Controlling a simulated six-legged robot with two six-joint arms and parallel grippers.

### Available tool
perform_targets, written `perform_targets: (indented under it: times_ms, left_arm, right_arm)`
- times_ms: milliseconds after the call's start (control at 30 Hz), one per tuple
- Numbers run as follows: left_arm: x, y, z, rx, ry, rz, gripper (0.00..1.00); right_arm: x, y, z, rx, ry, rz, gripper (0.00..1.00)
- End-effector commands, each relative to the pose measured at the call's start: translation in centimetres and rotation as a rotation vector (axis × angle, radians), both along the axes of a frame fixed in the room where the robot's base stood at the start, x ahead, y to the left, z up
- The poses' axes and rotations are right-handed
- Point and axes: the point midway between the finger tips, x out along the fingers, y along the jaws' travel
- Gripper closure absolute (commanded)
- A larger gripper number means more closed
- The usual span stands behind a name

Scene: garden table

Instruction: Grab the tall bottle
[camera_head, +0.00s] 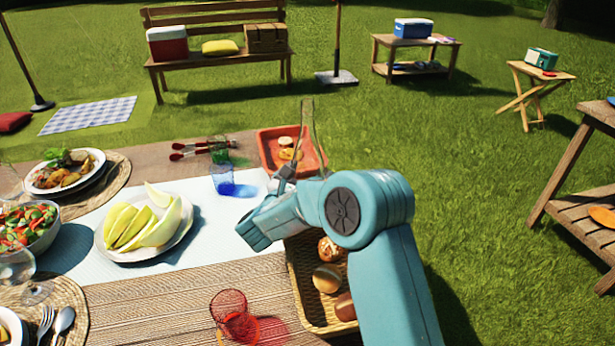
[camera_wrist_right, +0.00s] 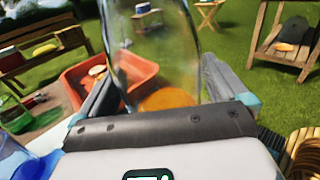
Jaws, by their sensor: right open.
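The tall bottle (camera_head: 307,125) is clear glass and stands upright beside the red tray in the head view; my right arm hides its lower part. In the right wrist view the bottle (camera_wrist_right: 150,45) rises between the fingers of my right gripper (camera_wrist_right: 158,72), and orange shows at its base. The gripper is open, with one finger on each side of the glass. I cannot tell whether either finger touches it. In the head view my right gripper (camera_head: 286,178) is partly hidden behind its own wrist. My left gripper is not in view.
A red tray (camera_head: 268,160) holds round pieces of food. A blue glass (camera_head: 222,180) stands left of my gripper and a red glass (camera_head: 231,318) nearer me. A bread basket (camera_head: 305,300) lies under my arm. A plate of melon (camera_head: 183,242) is further left.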

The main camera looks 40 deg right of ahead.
Motion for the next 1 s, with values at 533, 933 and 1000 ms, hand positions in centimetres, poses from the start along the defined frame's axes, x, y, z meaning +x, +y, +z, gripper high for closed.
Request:
perform_targets:
  times_ms: [533,933,1000]
  left_arm:
    - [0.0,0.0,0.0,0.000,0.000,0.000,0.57]
    - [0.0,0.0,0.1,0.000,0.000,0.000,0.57]
    - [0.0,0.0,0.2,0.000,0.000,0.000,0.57]
  right_arm:
    - [0.0,0.0,0.2,-0.003,-0.004,-0.001,0.78]
    - [0.0,0.0,1.8,-0.003,-0.007,-0.002,0.78]
    - [0.0,0.0,2.4,-0.003,-0.006,-0.002,0.78]
